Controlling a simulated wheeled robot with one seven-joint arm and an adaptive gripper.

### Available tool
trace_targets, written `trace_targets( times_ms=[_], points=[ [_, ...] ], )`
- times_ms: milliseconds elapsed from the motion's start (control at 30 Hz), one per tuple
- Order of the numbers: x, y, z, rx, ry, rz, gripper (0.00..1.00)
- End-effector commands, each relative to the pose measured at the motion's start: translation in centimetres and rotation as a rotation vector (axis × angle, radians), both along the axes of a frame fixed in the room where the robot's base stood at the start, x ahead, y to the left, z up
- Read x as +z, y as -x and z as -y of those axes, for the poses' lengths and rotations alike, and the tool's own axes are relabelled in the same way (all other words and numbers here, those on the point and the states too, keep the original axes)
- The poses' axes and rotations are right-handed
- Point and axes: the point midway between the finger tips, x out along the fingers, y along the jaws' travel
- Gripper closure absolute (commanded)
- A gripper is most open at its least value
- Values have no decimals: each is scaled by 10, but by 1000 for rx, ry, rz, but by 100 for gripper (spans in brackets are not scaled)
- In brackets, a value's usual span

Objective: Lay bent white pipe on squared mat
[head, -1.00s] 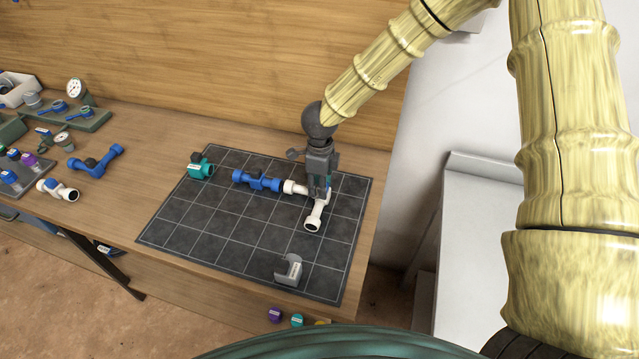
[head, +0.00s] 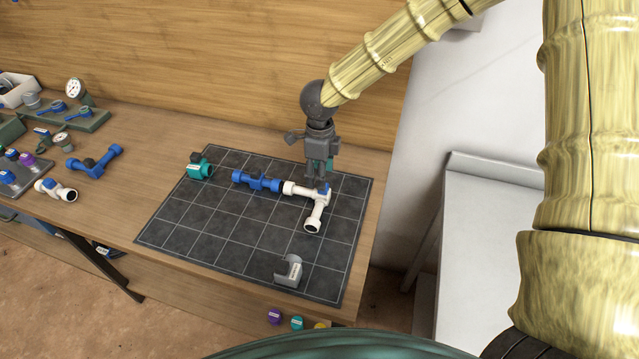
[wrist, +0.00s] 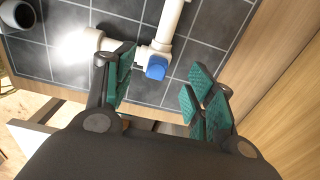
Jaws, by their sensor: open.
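The bent white pipe (head: 316,208) lies on the right part of the dark squared mat (head: 221,243), with a blue patch at its corner. Its left end is close to a blue fitting (head: 257,182); I cannot tell if they touch. My gripper (head: 319,180) is open and empty above the pipe's corner. In the wrist view the white pipe (wrist: 164,40) runs beyond the spread green finger pads of my gripper (wrist: 160,93), its blue patch between them and farther off.
A teal fitting (head: 200,167) sits at the mat's upper left edge, and a grey open clamp (head: 288,270) at its front. Several pipe fittings and gauges stand on the bench at left. The mat's middle front is clear.

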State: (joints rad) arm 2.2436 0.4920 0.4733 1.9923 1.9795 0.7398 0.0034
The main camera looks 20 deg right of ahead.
Motion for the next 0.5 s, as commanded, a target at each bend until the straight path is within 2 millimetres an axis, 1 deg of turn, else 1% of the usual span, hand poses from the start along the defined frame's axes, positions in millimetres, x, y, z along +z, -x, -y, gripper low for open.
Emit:
trace_targets(
  times_ms=[100,300,400,500],
  points=[
    [21,0,0,0,-3,2,45],
    [52,0,0,0,-2,1,45],
    [62,0,0,0,-1,1,45],
    [67,1,1,0,-1,-1,45]
  ],
)
